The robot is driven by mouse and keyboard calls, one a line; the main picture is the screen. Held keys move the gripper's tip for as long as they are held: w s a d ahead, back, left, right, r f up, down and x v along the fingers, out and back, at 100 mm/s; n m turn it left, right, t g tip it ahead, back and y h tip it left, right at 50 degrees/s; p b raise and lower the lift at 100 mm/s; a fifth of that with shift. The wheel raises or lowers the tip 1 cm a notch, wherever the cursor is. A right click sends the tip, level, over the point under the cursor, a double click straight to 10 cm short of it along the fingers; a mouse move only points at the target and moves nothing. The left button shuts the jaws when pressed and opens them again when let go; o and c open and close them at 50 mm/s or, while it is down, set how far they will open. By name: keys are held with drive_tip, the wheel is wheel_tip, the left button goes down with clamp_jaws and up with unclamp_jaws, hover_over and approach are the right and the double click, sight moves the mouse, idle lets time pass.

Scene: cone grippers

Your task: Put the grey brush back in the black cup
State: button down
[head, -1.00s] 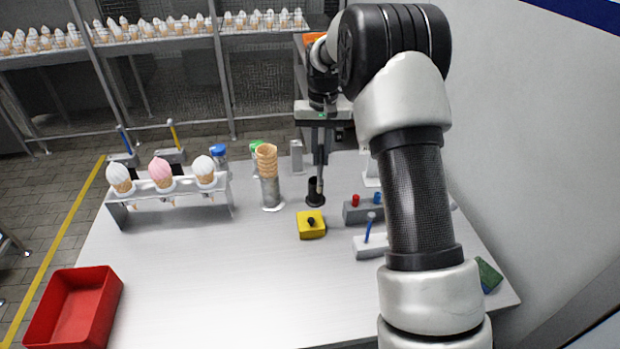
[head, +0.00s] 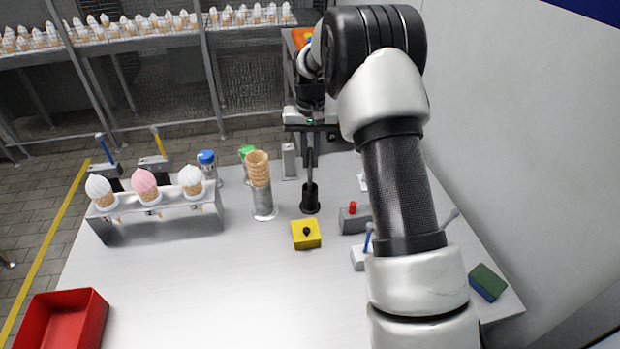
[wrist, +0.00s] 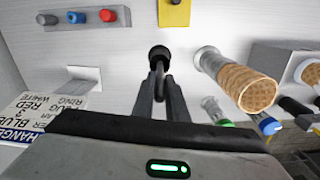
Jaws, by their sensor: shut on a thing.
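The black cup (head: 310,204) stands upright on the white table; the wrist view also shows the cup (wrist: 158,53), just beyond my fingertips. My gripper (head: 309,176) points straight down right above the cup; its fingers (wrist: 160,72) are close together in the wrist view. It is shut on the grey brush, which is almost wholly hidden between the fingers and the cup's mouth. The brush's lower end appears to be inside the cup, but I cannot tell how deep it sits.
A cone stack (head: 259,170) on a metal holder stands left of the cup. A yellow block (head: 306,234) with a black knob lies in front. A grey button box (head: 354,220) is to the right. An ice-cream rack (head: 160,222) and red bin (head: 62,322) are at left. The front middle table is clear.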

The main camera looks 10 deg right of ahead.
sight(310, 183)
drive_tip(key=shift+f, duration=2.5)
drive_tip(key=shift+f, duration=0.2)
drive_tip(key=c, duration=1.8)
unclamp_jaws()
drive_tip(key=shift+o, duration=0.2)
